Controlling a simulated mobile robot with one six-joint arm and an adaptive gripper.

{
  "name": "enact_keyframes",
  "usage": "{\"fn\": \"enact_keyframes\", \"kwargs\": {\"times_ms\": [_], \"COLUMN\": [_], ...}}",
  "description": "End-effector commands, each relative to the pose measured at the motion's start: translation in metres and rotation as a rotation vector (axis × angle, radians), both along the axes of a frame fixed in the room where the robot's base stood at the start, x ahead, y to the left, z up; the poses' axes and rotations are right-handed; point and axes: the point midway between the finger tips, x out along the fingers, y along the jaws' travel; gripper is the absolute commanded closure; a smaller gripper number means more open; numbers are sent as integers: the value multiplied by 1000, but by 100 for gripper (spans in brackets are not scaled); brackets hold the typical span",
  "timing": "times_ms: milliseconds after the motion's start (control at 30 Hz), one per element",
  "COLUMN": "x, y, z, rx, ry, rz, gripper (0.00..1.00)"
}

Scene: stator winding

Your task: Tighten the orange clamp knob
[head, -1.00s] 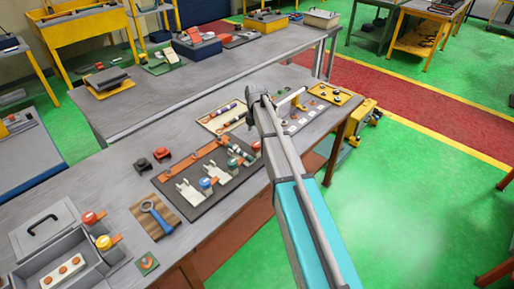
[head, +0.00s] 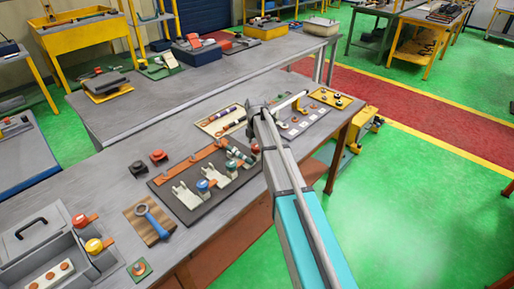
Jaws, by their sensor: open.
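A dark fixture board (head: 185,215) lies on the workbench with pale clamp brackets (head: 186,195) along it. Another reddish knob (head: 255,149) shows at the board's right end, close beside my arm. I cannot tell for sure which is the orange clamp knob. My gripper (head: 253,110) is small and partly hidden by my arm, above the bench at the board's far right end. It is open, and I see nothing held in it.
A blue ring-headed tool (head: 150,217) lies on a wooden block left of the board. A grey toolbox (head: 30,262) has red (head: 80,220) and yellow-orange (head: 94,246) knobs beside it. A parts tray (head: 218,120) lies near my gripper.

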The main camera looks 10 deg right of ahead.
Motion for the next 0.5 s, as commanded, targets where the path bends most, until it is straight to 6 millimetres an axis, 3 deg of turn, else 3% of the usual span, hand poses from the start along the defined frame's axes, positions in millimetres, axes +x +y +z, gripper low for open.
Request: {"fn": "enact_keyframes", "kwargs": {"times_ms": [233, 500], "x": [0, 0], "y": [0, 0], "z": [0, 0], "rx": [0, 0], "ry": [0, 0], "rz": [0, 0], "gripper": [5, 53]}}
